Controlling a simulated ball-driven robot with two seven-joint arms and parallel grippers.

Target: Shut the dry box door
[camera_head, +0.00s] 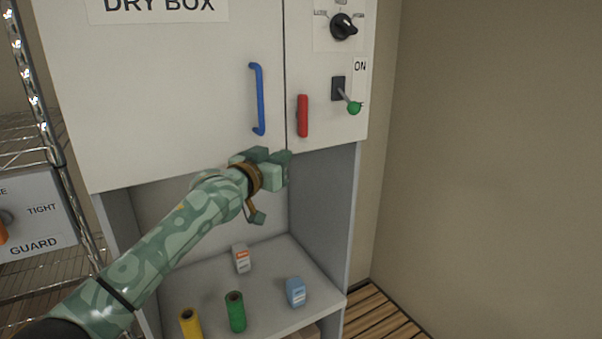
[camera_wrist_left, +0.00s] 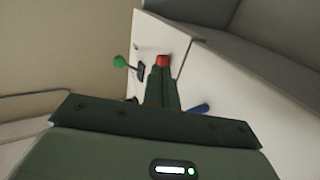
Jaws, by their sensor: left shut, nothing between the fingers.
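The dry box door (camera_head: 170,90) is the broad white panel under the DRY BOX label, with an upright blue handle (camera_head: 258,100). It looks about flush with the panel on its right, with a thin dark seam between them. A red upright latch (camera_head: 303,115) sits just right of the seam. My left gripper (camera_head: 284,163) is shut and empty, below the blue handle and the red latch, near the cabinet's lower edge. In the left wrist view the red latch (camera_wrist_left: 162,61) shows just beyond the fingertips; contact cannot be told. My right gripper is not in view.
A green-tipped lever (camera_head: 353,106) and a black knob (camera_head: 343,27) are on the right panel. A wire rack with a GUARD box (camera_head: 40,215) stands left; a bare wall is right.

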